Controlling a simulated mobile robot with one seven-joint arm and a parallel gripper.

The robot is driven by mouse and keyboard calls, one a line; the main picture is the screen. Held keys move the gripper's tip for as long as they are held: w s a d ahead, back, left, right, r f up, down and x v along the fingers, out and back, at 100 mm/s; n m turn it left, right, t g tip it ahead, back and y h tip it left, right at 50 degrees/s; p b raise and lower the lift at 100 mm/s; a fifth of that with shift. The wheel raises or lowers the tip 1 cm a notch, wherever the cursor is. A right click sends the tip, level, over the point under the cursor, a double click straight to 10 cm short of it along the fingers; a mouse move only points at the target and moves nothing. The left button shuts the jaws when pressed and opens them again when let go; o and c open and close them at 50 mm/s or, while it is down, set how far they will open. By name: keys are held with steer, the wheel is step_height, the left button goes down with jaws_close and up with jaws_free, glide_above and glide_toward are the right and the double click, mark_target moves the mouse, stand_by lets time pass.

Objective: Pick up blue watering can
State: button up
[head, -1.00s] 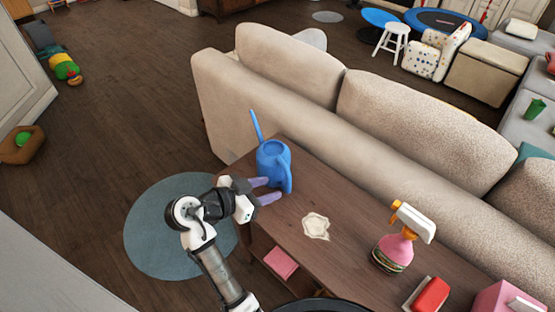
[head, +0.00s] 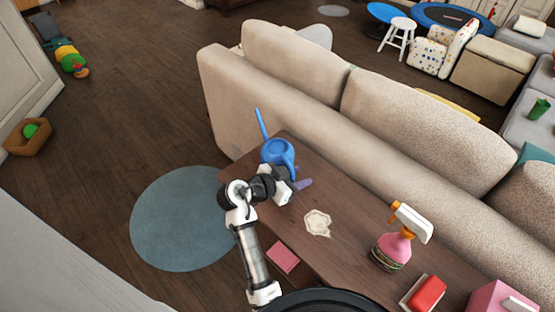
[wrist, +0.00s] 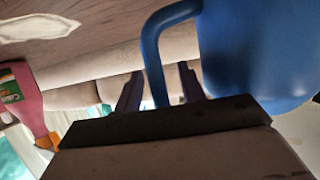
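The blue watering can (head: 277,151) stands upright on the wooden console table behind the sofa, its spout pointing up and left. In the wrist view the can's body (wrist: 255,50) fills the upper right, and its curved handle (wrist: 152,50) comes down between my two purple fingers. My gripper (wrist: 160,80) is open, with a finger on each side of the handle and small gaps visible. In the head view my gripper is at the can's near right side, and my wrist hides the lower part of the can and one finger.
The table (head: 350,222) also bears a cream, flat, irregular piece (head: 318,223), a pink spray bottle (head: 392,250) and a red-and-white block (head: 425,294). The beige sofa (head: 300,85) backs the table closely. A pink item (head: 283,257) sits on the lower shelf. Floor is open at left.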

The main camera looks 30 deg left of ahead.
steer(key=shift+c, duration=0.3)
jaws_close()
steer(key=shift+r, duration=0.1)
